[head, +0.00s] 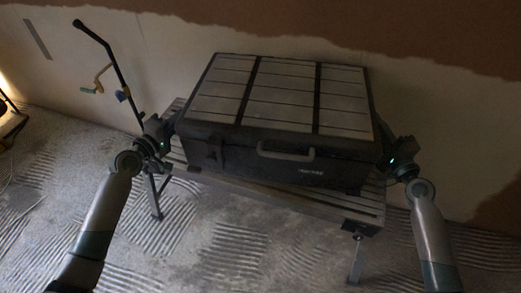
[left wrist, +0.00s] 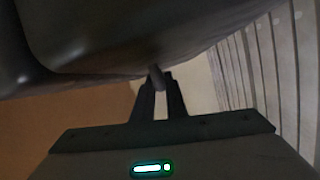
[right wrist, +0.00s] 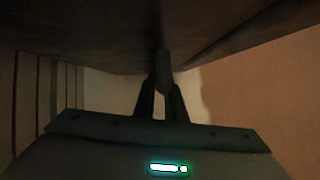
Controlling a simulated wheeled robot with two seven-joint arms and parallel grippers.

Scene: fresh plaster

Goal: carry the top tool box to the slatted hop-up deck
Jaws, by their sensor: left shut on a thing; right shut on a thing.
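A large dark tool box (head: 280,135) with a ribbed grey lid and a light front handle is over the slatted hop-up deck (head: 300,197), close to its slats; whether it touches them I cannot tell. My left gripper (head: 165,128) is at its left end, and in the left wrist view its fingers (left wrist: 157,85) are shut on a small grip under the dark body. My right gripper (head: 388,158) is at its right end, and in the right wrist view its fingers (right wrist: 163,85) are likewise shut on a grip. The box hides most of the deck top.
A black pole (head: 106,55) with yellow and blue parts leans by the wall on the left. A lamp-like object (head: 10,122) glows at the far left edge. The partly plastered wall (head: 420,85) rises close behind the deck. The ridged, dusty floor (head: 235,250) in front is clear.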

